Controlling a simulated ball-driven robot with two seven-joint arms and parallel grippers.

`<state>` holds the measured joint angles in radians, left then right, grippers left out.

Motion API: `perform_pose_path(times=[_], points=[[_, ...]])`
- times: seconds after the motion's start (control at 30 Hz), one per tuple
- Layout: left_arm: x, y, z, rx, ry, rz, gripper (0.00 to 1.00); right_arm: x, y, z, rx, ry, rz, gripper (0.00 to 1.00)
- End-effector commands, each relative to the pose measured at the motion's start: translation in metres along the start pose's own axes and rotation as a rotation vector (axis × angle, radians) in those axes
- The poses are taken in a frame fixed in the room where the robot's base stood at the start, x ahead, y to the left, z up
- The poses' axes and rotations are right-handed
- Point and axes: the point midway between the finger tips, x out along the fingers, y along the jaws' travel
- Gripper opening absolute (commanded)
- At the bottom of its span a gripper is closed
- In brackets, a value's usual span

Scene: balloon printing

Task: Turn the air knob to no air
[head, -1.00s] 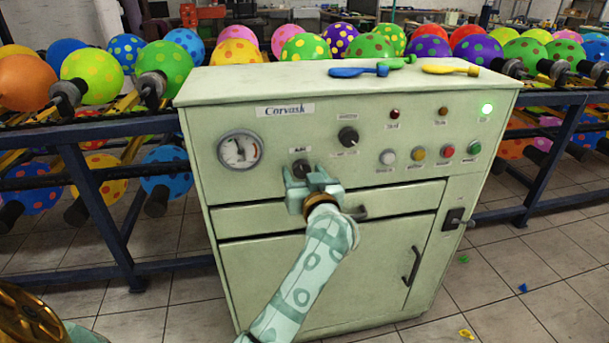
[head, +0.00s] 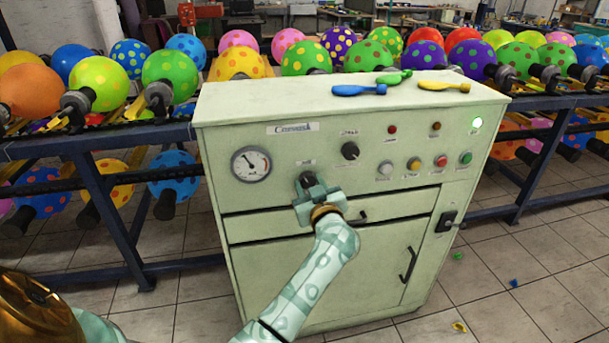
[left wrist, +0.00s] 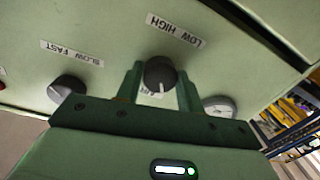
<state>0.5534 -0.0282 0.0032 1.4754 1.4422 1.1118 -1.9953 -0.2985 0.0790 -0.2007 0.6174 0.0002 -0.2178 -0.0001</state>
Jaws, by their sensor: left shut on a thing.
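The air knob (head: 307,179) is a dark round knob low on the green cabinet's front panel, beside the pressure gauge (head: 251,164). In the left wrist view the knob (left wrist: 160,72) sits between my left gripper's fingers (left wrist: 159,84), under a "LOW HIGH" label. A white mark on the knob points toward the bottom of that picture. My left gripper (head: 312,188) is shut on the knob, and its body hides part of it in the head view. The gauge needle points to the upper left. My right gripper is not in view.
A slow/fast knob (head: 350,151) sits to the upper right. A drawer handle is just beside my wrist. Uninflated balloons (head: 360,90) lie on the cabinet top. Balloon racks stand behind.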

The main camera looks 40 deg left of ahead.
Motion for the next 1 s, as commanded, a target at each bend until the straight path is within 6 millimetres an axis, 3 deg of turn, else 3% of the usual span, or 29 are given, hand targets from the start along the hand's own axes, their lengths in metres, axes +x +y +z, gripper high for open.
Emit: perform_pose_path(times=[0.03,0.3,1.0], points=[[-0.002,0.001,-0.009,-0.041,-0.006,-0.001,0.15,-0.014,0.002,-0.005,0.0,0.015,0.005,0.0],[-0.001,0.001,-0.003,-0.297,-0.023,0.0,0.15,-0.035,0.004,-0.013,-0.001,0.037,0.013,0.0],[-0.001,0.001,0.0,-0.962,-0.063,-0.001,0.15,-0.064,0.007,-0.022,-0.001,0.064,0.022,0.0]])
